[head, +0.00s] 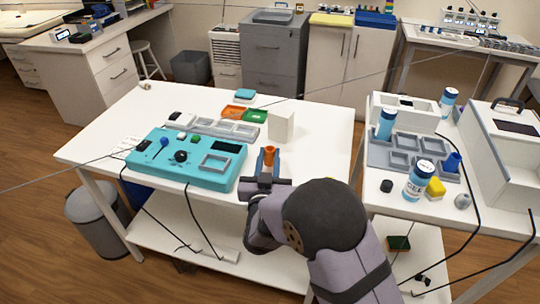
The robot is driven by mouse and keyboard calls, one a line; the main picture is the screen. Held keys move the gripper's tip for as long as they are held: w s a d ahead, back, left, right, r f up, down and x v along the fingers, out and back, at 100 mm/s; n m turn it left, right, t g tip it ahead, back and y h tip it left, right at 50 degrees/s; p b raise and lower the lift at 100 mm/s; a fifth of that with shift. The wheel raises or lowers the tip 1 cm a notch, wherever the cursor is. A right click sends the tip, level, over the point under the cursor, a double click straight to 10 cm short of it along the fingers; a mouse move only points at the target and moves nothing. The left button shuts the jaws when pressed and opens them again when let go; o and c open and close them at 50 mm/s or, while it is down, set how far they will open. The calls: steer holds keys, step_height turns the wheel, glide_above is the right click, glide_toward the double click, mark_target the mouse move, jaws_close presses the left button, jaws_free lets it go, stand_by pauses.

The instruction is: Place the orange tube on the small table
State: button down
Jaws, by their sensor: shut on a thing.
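My gripper (268,163) is shut on the orange tube (270,152), which stands upright between the fingers. The tube's lower part is hidden by the fingers. The gripper and tube appear over the front right part of the white table (318,150); I cannot tell whether the tube touches the top. A second white table (385,200) stands to the right, beyond my arm. I cannot tell which one is called the small table.
A teal device (190,172) with knobs is left of the gripper. A white block (281,125) stands just behind the tube. Orange (233,112) and green (255,115) trays lie further back. The right table holds blue-white containers (419,182), a grey tray and a large white device (500,150).

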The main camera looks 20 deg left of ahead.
mark_target(269, 162)
steer(key=shift+w+a+f, duration=0.1)
steer(key=shift+w+f, duration=0.3)
steer(key=shift+w, duration=0.2)
steer(key=shift+w+a+f, duration=0.1)
steer(key=shift+w+f, duration=0.25)
steer(key=shift+w, duration=0.2)
steer(key=shift+f, duration=0.15)
steer(key=shift+f, duration=0.15)
steer(key=c, duration=1.5)
jaws_free()
steer(key=s, duration=0.4)
steer(key=s+b, duration=0.1)
steer(key=s, duration=0.1)
steer(key=shift+d+f, duration=0.1)
steer(key=shift+d, duration=0.25)
steer(key=shift+o, duration=0.7)
steer(key=shift+s+d, duration=0.2)
steer(key=shift+s, duration=0.45)
